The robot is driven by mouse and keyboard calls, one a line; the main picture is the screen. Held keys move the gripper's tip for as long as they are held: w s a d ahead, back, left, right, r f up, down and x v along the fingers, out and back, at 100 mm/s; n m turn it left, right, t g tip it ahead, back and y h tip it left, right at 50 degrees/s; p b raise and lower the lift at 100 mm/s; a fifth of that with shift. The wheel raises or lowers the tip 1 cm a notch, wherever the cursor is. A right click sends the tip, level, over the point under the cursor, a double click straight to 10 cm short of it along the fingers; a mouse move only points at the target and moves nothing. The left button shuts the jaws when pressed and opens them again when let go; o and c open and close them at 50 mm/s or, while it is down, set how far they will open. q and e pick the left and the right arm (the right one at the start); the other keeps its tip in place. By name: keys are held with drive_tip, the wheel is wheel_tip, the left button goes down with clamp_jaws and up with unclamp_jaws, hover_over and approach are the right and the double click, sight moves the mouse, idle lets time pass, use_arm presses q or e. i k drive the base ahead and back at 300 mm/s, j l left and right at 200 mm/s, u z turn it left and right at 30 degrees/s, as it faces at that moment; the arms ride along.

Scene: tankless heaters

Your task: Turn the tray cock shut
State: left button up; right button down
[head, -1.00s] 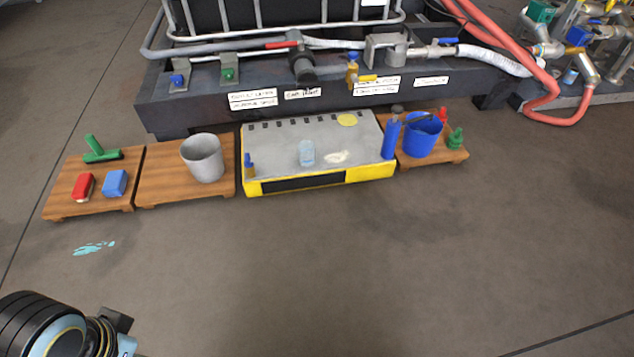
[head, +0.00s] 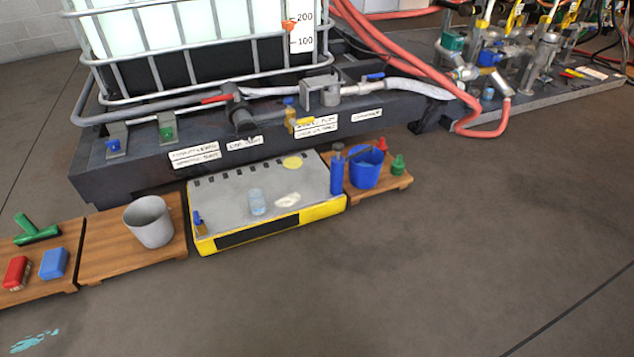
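A grey-topped tray with a yellow front (head: 325,213) stands on the floor in front of the dark skid. A small cock with a blue handle and a brass-coloured body (head: 198,221) sits at its left front corner. It is too small to tell whether its handle stands open or shut. A clear cup-like thing (head: 258,202), a whitish patch and a yellow disc (head: 292,162) are on the tray's top. Neither of my grippers is in the head view.
Brass valves with blue and yellow levers (head: 291,115) and a red-handled valve (head: 217,99) line the skid (head: 120,174). Wooden stands carry a grey bucket (head: 149,221) and a blue bucket (head: 366,167). A red hose (head: 432,84) runs right.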

sight(197, 221)
drive_tip(key=i+j+u, duration=0.25)
drive_tip(key=u, duration=0.15)
drive_tip(key=i+u, duration=0.8)
drive_tip(key=i, duration=0.1)
